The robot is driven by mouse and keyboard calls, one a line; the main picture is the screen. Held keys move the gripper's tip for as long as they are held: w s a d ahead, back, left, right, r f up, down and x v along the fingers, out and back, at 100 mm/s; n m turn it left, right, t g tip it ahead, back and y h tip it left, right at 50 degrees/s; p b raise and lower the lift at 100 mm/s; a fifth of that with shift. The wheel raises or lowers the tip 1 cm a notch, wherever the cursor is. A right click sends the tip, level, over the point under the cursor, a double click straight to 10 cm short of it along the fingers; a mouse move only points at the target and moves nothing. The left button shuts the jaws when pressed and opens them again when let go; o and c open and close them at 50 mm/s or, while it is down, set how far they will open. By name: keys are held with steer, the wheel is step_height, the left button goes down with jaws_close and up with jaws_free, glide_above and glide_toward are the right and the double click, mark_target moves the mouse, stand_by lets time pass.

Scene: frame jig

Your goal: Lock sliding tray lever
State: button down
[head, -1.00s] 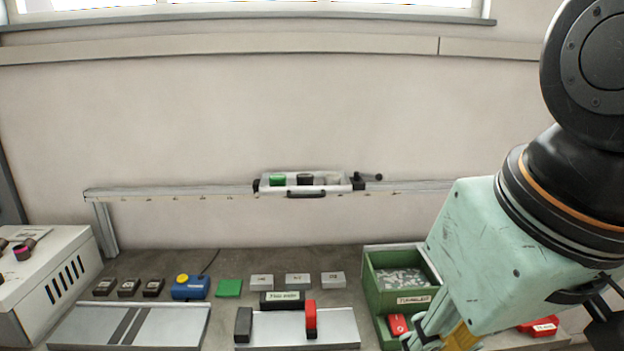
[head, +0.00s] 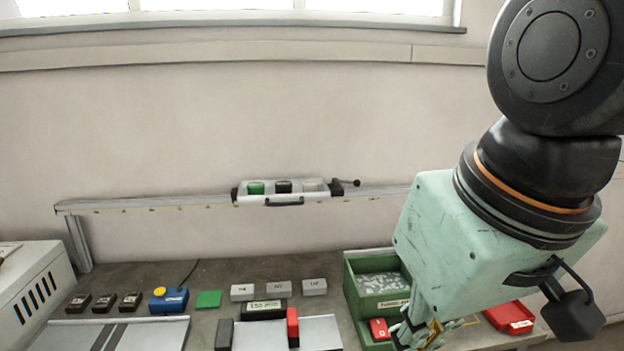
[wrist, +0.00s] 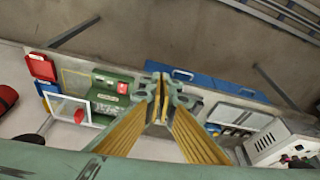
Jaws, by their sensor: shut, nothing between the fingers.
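The sliding tray (head: 290,198) sits on the long rail (head: 150,206) along the wall. It is grey with a dark front handle (head: 286,203) and carries a green, a black and a pale round piece. The lever (head: 349,183) is a dark block with a short arm ending in a ball knob, at the tray's right end. The arm points right, nearly level. My gripper (head: 420,338) is at the lower right, below and right of the lever and apart from it. In the wrist view my gripper (wrist: 158,88) has its yellow-padded fingers closed together, with nothing between them.
A green bin (head: 360,284) of small pale parts stands just left of my gripper. A red tray (head: 510,317) lies to its right. A blue box with a yellow button (head: 169,299), a green plate (head: 208,299) and several grey blocks lie on the bench. The wall around the rail is clear.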

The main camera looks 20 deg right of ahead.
steer(key=w+d+r+m+g+y+p, duration=0.1)
steer(key=w+r+g+y+p, duration=0.3)
steer(key=w, duration=1.1)
steer(key=w+d+r+m+t+y+p, duration=0.15)
steer(key=w+r, duration=0.45)
steer(key=w, duration=0.9)
steer(key=w+d+f+y+p, duration=0.1)
steer(key=w+d+y, duration=0.1)
steer(key=w+d, duration=0.5)
steer(key=w+d+y+p, duration=0.2)
steer(key=w, duration=0.8)
steer(key=w+d+f+t+y+p, duration=0.1)
steer(key=w+d+f+y, duration=0.1)
steer(key=d, duration=0.6)
steer(key=w+d+f+t+y+p, duration=0.1)
steer(key=w+d+f, duration=0.3)
steer(key=d, duration=0.5)
steer(key=w+d+f+t+y+p, duration=0.2)
steer(key=w+d+f, duration=0.2)
steer(key=d, duration=0.5)
steer(key=w, duration=0.2)
steer(key=shift+w+d+y, duration=0.15)
steer(key=shift+w+y, duration=0.2)
steer(key=shift+w, duration=0.05)
steer(key=shift+t, duration=0.25)
